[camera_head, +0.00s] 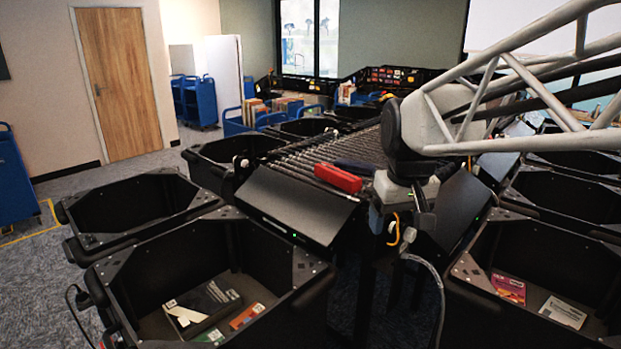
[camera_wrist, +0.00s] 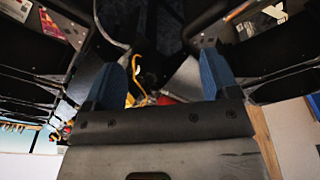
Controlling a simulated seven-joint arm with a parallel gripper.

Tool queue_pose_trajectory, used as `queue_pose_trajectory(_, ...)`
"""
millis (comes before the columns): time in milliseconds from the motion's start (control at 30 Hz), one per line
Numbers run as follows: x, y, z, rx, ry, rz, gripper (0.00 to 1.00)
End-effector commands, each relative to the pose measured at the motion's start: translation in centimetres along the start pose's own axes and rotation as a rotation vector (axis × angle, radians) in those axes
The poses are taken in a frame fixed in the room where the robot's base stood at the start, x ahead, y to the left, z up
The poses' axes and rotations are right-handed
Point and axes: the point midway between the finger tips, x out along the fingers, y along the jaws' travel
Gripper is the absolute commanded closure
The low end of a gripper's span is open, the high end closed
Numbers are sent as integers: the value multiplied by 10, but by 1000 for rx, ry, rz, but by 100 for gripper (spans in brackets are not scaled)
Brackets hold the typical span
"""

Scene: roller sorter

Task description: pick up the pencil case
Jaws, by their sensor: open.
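A long red item (camera_head: 337,178) lies on the rollers near their front edge in the head view; it looks like the pencil case, though I cannot be sure. A dark blue flat item (camera_head: 355,166) lies just behind it, partly hidden by my arm. My gripper (camera_head: 384,218) hangs to the right of the red item, apart from it, beside the sloping black chute. In the wrist view my gripper's two blue fingers (camera_wrist: 163,68) stand wide apart with nothing held between them. A small red patch and a yellow cable show beyond them; I cannot tell what the patch is.
The roller table (camera_head: 305,150) has black chutes (camera_head: 300,207) along its edge. A deep black bin (camera_head: 215,245) with books stands front left, another (camera_head: 535,250) front right. Grey cables hang below my gripper. Open carpet lies far left.

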Motion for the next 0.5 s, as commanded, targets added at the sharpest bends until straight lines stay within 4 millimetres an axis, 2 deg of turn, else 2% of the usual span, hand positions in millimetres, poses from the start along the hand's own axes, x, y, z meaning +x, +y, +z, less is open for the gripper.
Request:
queue_pose_trajectory(33,-1,2,-14,-10,-5,-1,19)
queue_pose_trajectory(500,-3,14,-137,-120,-43,-12,19)
